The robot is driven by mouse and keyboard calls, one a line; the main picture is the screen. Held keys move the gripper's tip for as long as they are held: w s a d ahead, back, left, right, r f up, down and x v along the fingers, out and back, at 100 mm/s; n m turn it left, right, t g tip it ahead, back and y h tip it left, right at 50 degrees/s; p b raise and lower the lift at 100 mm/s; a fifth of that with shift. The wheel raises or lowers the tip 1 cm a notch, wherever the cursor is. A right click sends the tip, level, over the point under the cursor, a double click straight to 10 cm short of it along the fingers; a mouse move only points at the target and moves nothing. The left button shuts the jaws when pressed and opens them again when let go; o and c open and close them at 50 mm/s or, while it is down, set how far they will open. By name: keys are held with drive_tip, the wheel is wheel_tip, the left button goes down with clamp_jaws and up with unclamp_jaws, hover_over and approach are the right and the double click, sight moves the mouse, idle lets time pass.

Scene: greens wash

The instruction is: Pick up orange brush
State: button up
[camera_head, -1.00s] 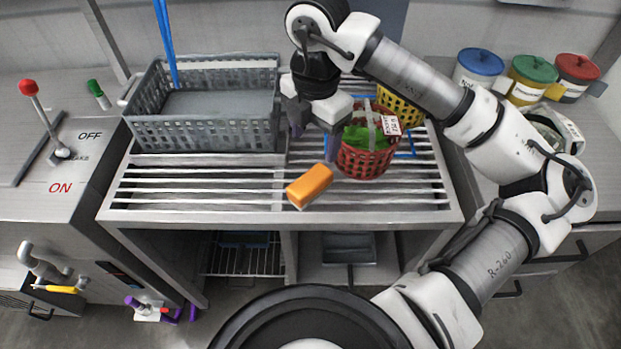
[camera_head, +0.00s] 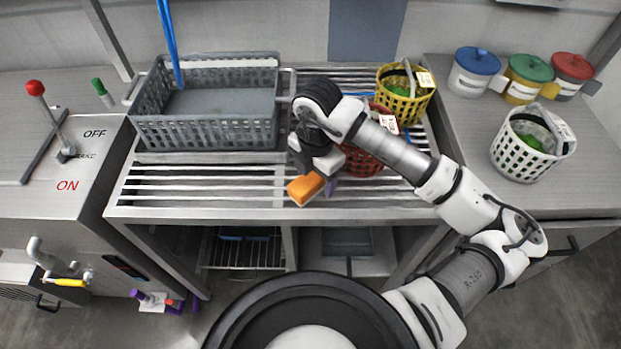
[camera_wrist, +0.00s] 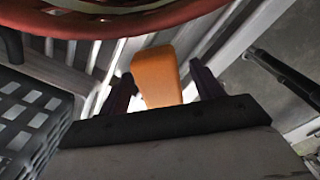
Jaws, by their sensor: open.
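The orange brush (camera_head: 304,190) is a block-shaped orange piece lying on the slatted metal rack (camera_head: 200,197), near its front edge. In the wrist view the brush (camera_wrist: 157,76) shows between the two dark fingers. My gripper (camera_head: 318,180) is down over the brush from behind and hides its far part. In the wrist view my gripper (camera_wrist: 165,90) is open, with one finger on each side of the brush. I cannot tell whether the fingers touch it.
A red basket (camera_head: 362,158) stands right behind my gripper, partly hidden by my arm. A grey crate (camera_head: 205,133) is at the left of the rack. A yellow basket (camera_head: 404,104) is behind, and a white basket (camera_head: 518,158) stands on the right counter. The rack's front left is clear.

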drive_tip(key=shift+f, duration=0.35)
drive_tip(key=shift+c, duration=0.4)
drive_tip(key=c, duration=1.1)
wheel_tip(320, 180, up, 20)
drive_tip(key=b, duration=0.3)
